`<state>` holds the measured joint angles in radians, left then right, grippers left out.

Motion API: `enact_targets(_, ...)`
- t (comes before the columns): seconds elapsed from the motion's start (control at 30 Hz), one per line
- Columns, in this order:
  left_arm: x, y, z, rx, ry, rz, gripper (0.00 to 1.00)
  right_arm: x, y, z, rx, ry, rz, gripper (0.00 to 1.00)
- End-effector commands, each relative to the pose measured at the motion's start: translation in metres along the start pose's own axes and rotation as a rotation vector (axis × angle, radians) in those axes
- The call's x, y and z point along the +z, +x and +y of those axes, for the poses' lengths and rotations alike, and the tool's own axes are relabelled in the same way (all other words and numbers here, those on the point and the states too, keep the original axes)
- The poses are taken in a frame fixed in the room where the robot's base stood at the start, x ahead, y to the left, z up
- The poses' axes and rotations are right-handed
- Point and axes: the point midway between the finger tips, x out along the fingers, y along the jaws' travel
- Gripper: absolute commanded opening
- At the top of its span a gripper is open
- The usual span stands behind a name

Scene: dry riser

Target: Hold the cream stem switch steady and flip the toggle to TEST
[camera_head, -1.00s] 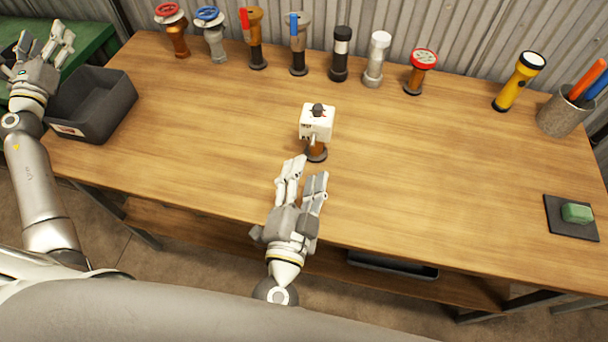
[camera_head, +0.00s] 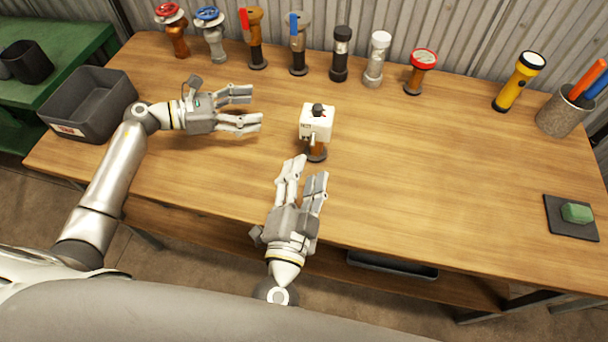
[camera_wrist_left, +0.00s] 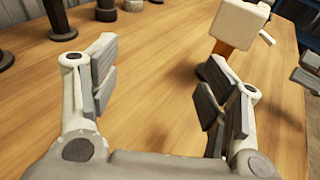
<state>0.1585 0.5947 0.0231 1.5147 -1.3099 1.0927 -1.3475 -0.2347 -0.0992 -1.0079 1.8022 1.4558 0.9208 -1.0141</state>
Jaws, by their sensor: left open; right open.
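The cream stem switch (camera_head: 316,122) stands upright near the middle of the table, a cream box with a dark knob on top, on a brown stem (camera_head: 317,148) with a dark base. A small light lever shows at its front, with its setting too small to read. In the left wrist view the cream box (camera_wrist_left: 240,20) is at the upper right, beyond the fingers. My left gripper (camera_head: 256,108) is open and empty, left of the switch and pointing at it, apart from it. My right gripper (camera_head: 307,168) is open just in front of the switch; I cannot tell whether it touches.
Several valves and fittings stand along the back edge, among them a red-wheeled one (camera_head: 423,62). A yellow torch (camera_head: 516,82) and a pen cup (camera_head: 561,115) stand at the right. A grey bin (camera_head: 72,113) is at the left.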

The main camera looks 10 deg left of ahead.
Motion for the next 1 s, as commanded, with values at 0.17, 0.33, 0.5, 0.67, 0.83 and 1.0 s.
enact_targets(0.17,-0.014,0.024,-0.052,-0.181,0.022,0.045,0.70,0.000,0.000,0.000,0.000,0.000,0.000,0.43)
enact_targets(0.33,-0.021,0.032,-0.076,-0.262,0.029,0.064,0.70,0.000,0.000,0.000,0.000,0.000,0.000,0.43)
enact_targets(0.5,-0.022,0.042,-0.083,-0.276,0.030,0.065,0.70,0.000,0.000,0.000,0.000,0.000,0.000,0.43)
enact_targets(0.67,-0.023,0.062,-0.088,-0.276,0.030,0.064,0.70,0.000,0.000,0.000,0.000,0.000,0.000,0.43)
enact_targets(0.83,-0.025,0.087,-0.095,-0.274,0.029,0.063,0.70,0.000,0.000,0.000,0.000,0.000,0.000,0.43)
enact_targets(1.0,-0.027,0.108,-0.101,-0.274,0.030,0.066,0.70,0.000,0.000,0.000,0.000,0.000,0.000,0.43)
